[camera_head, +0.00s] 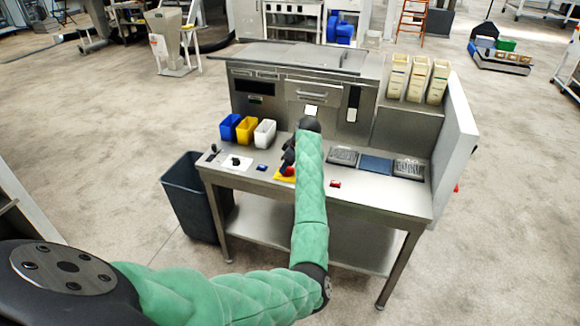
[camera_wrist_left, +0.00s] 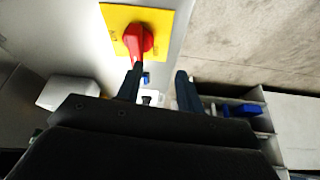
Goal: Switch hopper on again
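A red rotary switch (camera_wrist_left: 140,40) sits on a square yellow plate (camera_wrist_left: 165,20) on the steel table's top; its handle points down in the wrist view, toward my gripper. In the head view the red switch (camera_head: 288,171) and yellow plate (camera_head: 281,178) show partly beside my left wrist. My left gripper (camera_wrist_left: 158,82) is open, with its two fingers apart and nothing seen between them. Its left fingertip is close to the end of the switch handle; I cannot tell whether they touch. In the head view my left forearm hides part of the table. My right gripper is not in view.
The steel table (camera_head: 375,200) holds blue, yellow and white bins (camera_head: 265,133), dark trays (camera_head: 376,165) and a small red item (camera_head: 335,184). Cream containers (camera_head: 418,78) stand at its back right. A dark waste bin (camera_head: 190,200) stands at its left.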

